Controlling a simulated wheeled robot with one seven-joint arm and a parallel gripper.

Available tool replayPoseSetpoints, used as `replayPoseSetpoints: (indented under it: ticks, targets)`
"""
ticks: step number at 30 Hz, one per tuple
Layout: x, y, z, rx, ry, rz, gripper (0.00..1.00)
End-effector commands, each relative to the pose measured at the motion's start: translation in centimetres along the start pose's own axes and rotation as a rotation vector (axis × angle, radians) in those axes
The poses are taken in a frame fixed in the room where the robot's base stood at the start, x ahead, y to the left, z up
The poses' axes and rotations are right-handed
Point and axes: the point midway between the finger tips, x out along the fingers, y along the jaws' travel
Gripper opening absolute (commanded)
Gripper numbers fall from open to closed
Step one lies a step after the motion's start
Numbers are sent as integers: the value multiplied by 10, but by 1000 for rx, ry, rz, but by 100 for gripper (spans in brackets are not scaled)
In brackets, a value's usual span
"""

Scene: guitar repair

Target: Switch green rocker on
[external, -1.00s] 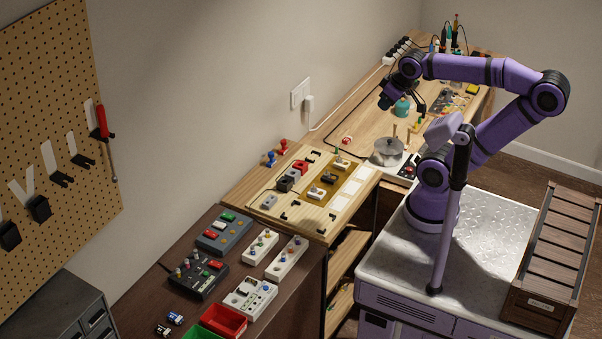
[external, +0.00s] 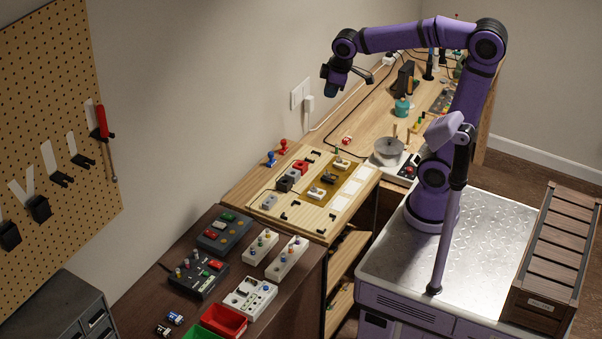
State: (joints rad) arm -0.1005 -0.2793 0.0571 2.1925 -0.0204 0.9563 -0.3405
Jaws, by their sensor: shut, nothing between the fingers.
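A dark grey switch box (external: 236,233) sits on the dark brown bench at the lower left. A green rocker (external: 227,217) is at its back edge and a red rocker (external: 211,235) is nearer the front. The rocker's tilt is too small to tell. My gripper (external: 329,97) is shut and empty. It hangs high in the air near the wall, up and to the right of the switch box and well apart from it.
A black control box (external: 193,283) with coloured knobs, white switch strips (external: 288,259) and a red bin (external: 222,320) surround the switch box. A light wooden board (external: 305,221) with connectors lies on the wooden bench behind. A metal pot (external: 387,153) stands further right.

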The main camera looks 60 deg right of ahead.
Motion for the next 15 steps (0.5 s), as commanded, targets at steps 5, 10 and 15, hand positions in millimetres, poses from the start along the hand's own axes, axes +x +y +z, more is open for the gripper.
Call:
replayPoseSetpoints:
  ticks: [5, 10, 15]
  targets:
    - [22, 0, -44, -127, -41, -28, 0]
    - [47, -4, -83, -247, -76, -57, 0]
    - [76, -10, -120, -366, -106, -91, 0]
